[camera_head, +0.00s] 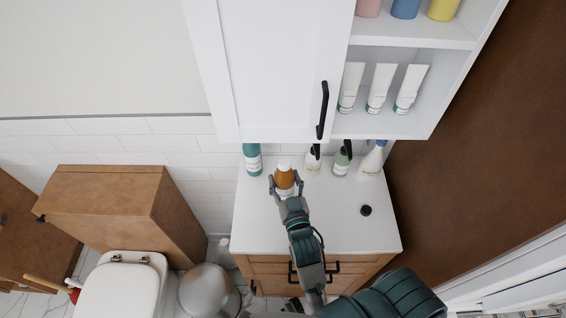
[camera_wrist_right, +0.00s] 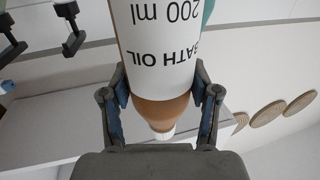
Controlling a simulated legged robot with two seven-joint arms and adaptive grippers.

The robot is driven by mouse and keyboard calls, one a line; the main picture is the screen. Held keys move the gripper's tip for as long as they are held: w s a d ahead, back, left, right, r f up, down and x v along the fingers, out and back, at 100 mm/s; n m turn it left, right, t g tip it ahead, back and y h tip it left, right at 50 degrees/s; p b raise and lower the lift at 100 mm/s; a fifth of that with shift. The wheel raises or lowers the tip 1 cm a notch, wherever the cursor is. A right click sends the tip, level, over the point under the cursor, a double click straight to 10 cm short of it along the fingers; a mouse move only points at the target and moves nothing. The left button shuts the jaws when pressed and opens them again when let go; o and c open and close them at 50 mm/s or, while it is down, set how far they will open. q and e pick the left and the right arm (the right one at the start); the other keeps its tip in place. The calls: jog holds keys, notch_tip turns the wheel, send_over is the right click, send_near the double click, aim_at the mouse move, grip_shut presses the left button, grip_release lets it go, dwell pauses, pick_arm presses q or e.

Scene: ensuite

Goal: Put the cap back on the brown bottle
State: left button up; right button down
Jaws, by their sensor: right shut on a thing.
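The brown bottle (camera_head: 284,178) stands near the back left of the white counter, with a white tip at its top. My right gripper (camera_head: 285,186) is shut around it, a finger on each side. In the right wrist view the brown bottle (camera_wrist_right: 160,108) appears upside down, with a white "BATH OIL" label and a white tip at the picture's bottom. There the right gripper's fingers (camera_wrist_right: 160,105) press beside its brown shoulder. A small dark round piece, which looks like a cap (camera_head: 366,210), lies on the counter to the right. My left gripper is not in view.
A teal bottle (camera_head: 252,160) stands left of the brown one. Pump bottles (camera_head: 313,161) and a white spray bottle (camera_head: 372,160) stand at the back right. A white wall cabinet (camera_head: 270,70) overhangs the counter (camera_head: 340,235), whose front is clear.

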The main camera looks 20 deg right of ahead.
pick_arm(q)
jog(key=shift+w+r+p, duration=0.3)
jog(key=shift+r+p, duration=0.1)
jog(key=shift+p, duration=0.05)
pick_arm(e)
jog(key=w+d, duration=0.2)
jog(key=w, duration=0.4)
jog(key=w+d+f, duration=0.1)
jog(key=w+d, duration=0.2)
jog(key=w, duration=0.4)
jog(key=shift+w+d, duration=0.15)
jog(key=shift+d, duration=0.15)
jog(key=shift+f, duration=0.15)
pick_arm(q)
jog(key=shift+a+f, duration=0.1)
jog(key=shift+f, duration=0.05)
pick_arm(e)
jog(key=shift+a+f, duration=0.15)
jog(key=shift+f, duration=1.65)
jog(key=shift+c, duration=1.3)
grip_release()
jog(key=shift+f, duration=0.1)
